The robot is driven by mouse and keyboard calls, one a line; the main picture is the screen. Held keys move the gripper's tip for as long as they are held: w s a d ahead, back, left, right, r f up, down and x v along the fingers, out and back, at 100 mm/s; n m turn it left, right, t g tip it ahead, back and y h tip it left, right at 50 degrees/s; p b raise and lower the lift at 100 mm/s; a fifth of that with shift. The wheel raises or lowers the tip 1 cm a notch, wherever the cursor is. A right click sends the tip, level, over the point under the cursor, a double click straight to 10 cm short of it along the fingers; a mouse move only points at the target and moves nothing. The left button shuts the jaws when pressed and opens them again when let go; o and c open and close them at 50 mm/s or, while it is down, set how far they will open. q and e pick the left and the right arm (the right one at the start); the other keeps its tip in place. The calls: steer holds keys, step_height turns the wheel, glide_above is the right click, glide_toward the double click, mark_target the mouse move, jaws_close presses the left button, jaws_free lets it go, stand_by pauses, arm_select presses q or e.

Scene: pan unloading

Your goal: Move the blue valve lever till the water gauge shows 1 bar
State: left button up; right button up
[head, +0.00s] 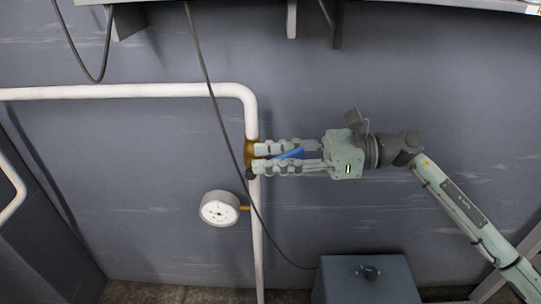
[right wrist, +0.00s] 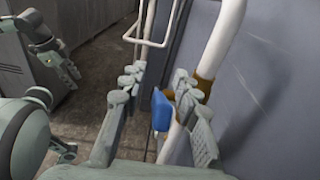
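The blue valve lever (head: 290,154) sits at the brass valve (head: 250,152) on the white vertical pipe. My right gripper (head: 262,158) reaches in from the right, with one finger above the lever and one below. In the right wrist view the lever (right wrist: 162,110) lies between the spread fingers, nearer the right-hand one; a gap shows to the left-hand one. The round white water gauge (head: 220,209) is below left of the valve; its reading is too small to tell.
The white pipe (head: 130,91) runs along the wall and bends down to the valve. A thin dark cable (head: 216,105) hangs in front of the wall and passes close to the valve and gauge. A grey box (head: 340,285) with a dark knob stands below right.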

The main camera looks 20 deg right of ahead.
steer(key=shift+d, duration=0.1)
steer(key=v, duration=1.2)
steer(key=shift+s, duration=0.2)
